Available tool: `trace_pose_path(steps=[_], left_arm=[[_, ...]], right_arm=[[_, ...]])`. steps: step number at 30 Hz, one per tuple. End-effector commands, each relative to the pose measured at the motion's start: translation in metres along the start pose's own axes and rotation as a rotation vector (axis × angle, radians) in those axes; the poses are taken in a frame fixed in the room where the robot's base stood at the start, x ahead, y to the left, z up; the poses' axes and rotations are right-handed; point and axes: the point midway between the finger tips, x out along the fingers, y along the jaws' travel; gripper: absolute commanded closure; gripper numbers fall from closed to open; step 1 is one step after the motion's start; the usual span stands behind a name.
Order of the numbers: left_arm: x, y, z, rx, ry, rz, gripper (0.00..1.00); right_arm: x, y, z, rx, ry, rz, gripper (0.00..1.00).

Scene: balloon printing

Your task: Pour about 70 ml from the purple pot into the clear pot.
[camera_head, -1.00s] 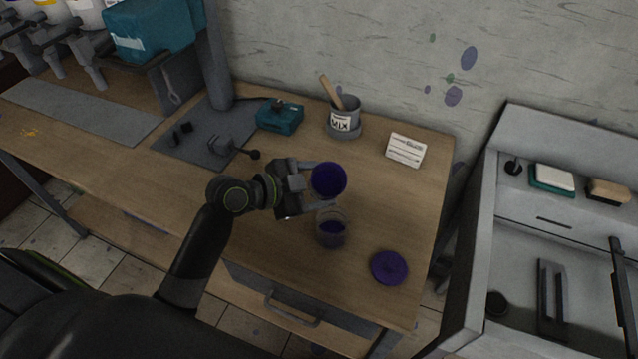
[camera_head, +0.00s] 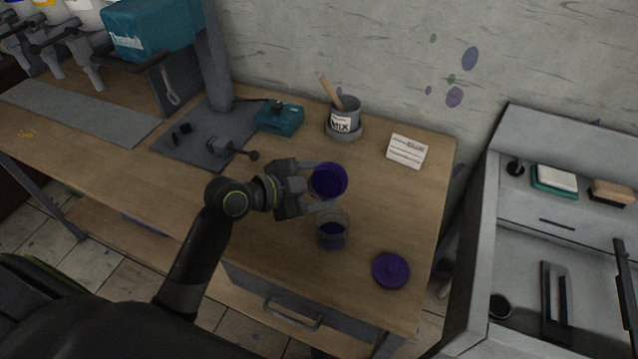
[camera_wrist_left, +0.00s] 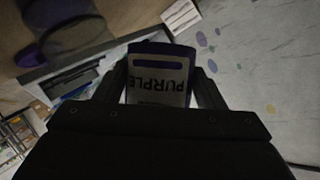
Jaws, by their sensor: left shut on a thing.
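My left gripper (camera_head: 318,191) is shut on the purple pot (camera_head: 329,180), held above the table with its opening and purple inside facing the head camera. In the left wrist view the purple pot (camera_wrist_left: 158,75) shows its "PURPLE" label upside down between the fingers. The clear pot (camera_head: 332,232) stands on the table just below and in front of the purple pot in the picture, with dark purple liquid inside. I cannot read its level. No stream shows between the pots. My right gripper is not in view.
A purple lid (camera_head: 391,270) lies on the table near the front right. A MIX pot (camera_head: 344,122) with a wooden stick and a white card (camera_head: 407,151) stand at the back. A teal device (camera_head: 280,117) is at the back left.

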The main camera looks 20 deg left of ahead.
Motion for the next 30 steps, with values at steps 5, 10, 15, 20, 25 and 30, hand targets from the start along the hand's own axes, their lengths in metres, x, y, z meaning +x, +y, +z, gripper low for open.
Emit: trace_pose_path(steps=[5, 10, 15, 20, 25, 30], left_arm=[[0.001, 0.000, 0.001, 0.026, 0.001, -0.013, 0.65], [0.000, 0.000, 0.000, 0.050, 0.002, -0.025, 0.65], [0.000, -0.001, -0.001, 0.056, 0.002, -0.028, 0.65], [0.000, -0.001, -0.001, 0.055, 0.001, -0.027, 0.65], [0.000, -0.001, 0.000, 0.062, 0.001, -0.030, 0.65], [0.001, -0.001, 0.001, 0.083, 0.001, -0.041, 0.65]], right_arm=[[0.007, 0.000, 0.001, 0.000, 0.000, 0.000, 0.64], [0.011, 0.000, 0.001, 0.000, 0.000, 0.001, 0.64], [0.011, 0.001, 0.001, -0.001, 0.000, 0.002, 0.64], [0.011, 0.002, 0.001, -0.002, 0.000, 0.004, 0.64], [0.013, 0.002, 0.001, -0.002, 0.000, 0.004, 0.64], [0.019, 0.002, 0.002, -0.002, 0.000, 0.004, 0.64]])
